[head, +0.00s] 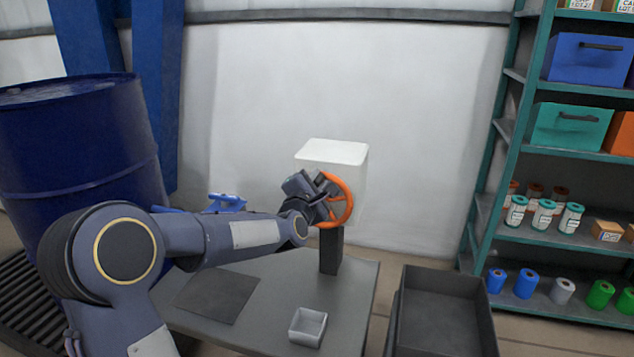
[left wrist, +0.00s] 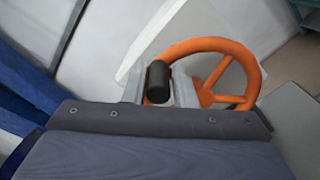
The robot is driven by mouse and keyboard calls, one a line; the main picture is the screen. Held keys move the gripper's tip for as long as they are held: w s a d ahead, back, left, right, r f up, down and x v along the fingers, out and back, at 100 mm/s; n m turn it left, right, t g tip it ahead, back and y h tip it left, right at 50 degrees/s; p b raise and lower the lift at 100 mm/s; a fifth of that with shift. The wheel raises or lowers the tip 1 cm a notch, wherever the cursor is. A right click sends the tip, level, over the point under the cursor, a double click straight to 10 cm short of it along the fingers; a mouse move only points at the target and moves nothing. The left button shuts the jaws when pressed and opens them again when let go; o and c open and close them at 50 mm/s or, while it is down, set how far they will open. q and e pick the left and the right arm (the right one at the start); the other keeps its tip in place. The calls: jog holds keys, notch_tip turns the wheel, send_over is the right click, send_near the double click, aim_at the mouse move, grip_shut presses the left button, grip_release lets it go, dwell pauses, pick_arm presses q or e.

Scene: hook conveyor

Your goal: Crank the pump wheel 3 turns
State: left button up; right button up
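My left gripper (head: 326,197) is at the left part of the wheel's rim. In the left wrist view the orange wheel (left wrist: 215,62) shows with its spokes, and a black handle knob (left wrist: 158,80) stands at its left side, right in front of my gripper. The light grey fingers appear on both sides of the knob; their tips are partly hidden by the gripper body. My right gripper is not in view.
The grey table (head: 285,285) bears a dark mat (head: 222,296) and a small grey tray (head: 308,326). A dark bin (head: 445,310) stands to its right. A blue barrel (head: 85,140) is at left, and a teal shelf (head: 500,130) with boxes and spools at right.

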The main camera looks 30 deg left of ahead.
pick_arm(q)
jog(key=shift+r, duration=0.1)
grip_shut()
